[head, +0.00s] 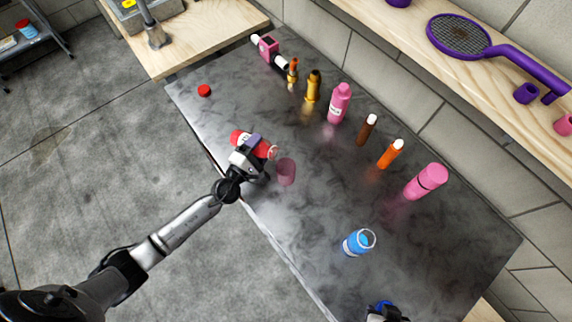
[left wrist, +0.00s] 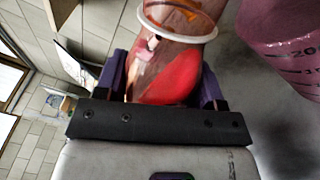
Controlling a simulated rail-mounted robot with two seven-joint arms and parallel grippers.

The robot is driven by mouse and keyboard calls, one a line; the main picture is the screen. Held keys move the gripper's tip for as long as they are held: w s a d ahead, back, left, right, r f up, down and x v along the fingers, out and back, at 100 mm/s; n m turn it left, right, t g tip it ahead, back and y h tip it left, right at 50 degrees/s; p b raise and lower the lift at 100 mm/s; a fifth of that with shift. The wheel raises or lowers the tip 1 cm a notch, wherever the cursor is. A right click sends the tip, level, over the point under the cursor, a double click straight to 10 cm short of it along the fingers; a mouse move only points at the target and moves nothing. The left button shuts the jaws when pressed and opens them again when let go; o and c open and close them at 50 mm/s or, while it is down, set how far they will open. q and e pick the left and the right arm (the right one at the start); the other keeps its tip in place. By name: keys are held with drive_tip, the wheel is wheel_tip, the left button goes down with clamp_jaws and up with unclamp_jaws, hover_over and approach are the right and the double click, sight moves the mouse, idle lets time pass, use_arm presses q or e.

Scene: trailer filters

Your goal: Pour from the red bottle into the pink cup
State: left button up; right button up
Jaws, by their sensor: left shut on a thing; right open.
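My left gripper (head: 252,148) is shut around the red bottle (head: 266,149), with red showing on both sides of the fingers. The bottle is tilted, its clear open end pointing right towards the pink cup (head: 286,172). That end is close beside the cup's rim; I cannot tell whether they touch. In the left wrist view the bottle (left wrist: 170,82) is see-through, with red contents low between the fingers and a pale ring higher up. The pink cup (left wrist: 285,40) with scale marks stands at the upper right. No stream shows. My right gripper (head: 385,312) is partly cut off at the bottom edge.
A red cap (head: 204,91) lies on the dark table (head: 330,215) near its left edge. A blue cup-like container (head: 357,243) stands at the front right. Several bottles, including a pink one (head: 340,103), line the back. A wooden shelf (head: 400,40) runs above the back.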

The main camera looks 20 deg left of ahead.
use_arm(q)
drive_tip(key=shift+a+r, duration=0.1)
idle(0.3)
drive_tip(key=shift+m, duration=0.3)
use_arm(e)
drive_tip(key=shift+a, duration=0.15)
use_arm(q)
drive_tip(key=shift+d+r+m+p, duration=0.15)
drive_tip(key=shift+d+m+p, duration=0.05)
drive_tip(key=shift+m+p, duration=0.2)
use_arm(e)
drive_tip(key=shift+d+r, duration=0.2)
drive_tip(key=shift+r, duration=0.15)
use_arm(q)
drive_tip(key=shift+r, duration=0.1)
use_arm(e)
drive_tip(key=shift+a+r, duration=0.1)
drive_tip(key=shift+a, duration=0.1)
drive_tip(key=shift+r, duration=0.1)
use_arm(q)
drive_tip(key=shift+r+m+p, duration=0.1)
drive_tip(key=shift+m+p, duration=0.2)
use_arm(e)
drive_tip(key=shift+r, duration=0.1)
